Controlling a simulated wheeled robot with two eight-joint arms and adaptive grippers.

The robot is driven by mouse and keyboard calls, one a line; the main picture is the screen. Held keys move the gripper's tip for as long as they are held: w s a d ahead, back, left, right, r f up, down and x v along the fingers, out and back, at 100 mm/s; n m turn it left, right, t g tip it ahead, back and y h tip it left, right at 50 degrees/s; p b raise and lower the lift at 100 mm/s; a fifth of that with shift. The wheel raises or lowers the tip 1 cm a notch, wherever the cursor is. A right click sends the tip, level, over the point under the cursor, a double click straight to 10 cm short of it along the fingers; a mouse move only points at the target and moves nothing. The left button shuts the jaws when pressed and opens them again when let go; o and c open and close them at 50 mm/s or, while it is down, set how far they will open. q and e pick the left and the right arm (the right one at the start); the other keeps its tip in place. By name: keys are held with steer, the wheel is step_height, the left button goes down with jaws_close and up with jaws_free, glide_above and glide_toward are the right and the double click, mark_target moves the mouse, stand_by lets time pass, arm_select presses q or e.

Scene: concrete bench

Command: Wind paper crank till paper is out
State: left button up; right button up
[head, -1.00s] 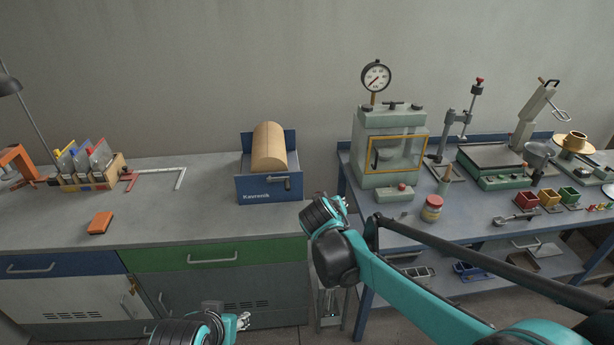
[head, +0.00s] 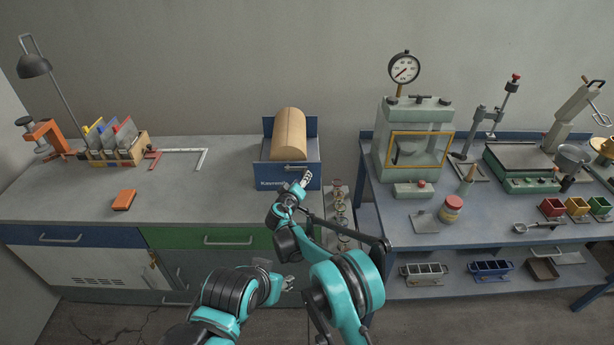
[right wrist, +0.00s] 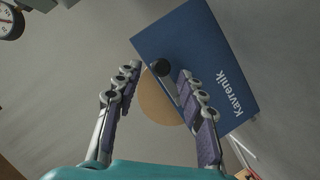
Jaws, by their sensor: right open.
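The blue paper dispenser (head: 270,172), marked Kavrenik, stands on the grey bench with a brown paper roll (head: 288,132) in it. Its crank (head: 295,167) is on the front face, near the right corner. My right gripper (head: 306,178) is just in front of the crank. In the right wrist view, my open right gripper (right wrist: 155,75) has its fingers on either side of the dark crank knob (right wrist: 160,68); I cannot tell whether they touch it. The roll end (right wrist: 160,105) shows behind. My left gripper (head: 287,283) is low in front of the cabinet, its opening unclear.
A blue table (head: 400,232) on the right holds a glass-fronted press (head: 415,145), a jar (head: 451,209) and small bins. A gap separates the two tables.

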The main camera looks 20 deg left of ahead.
steer(key=shift+b+x, duration=0.35)
steer(key=shift+x, duration=2)
jaws_close()
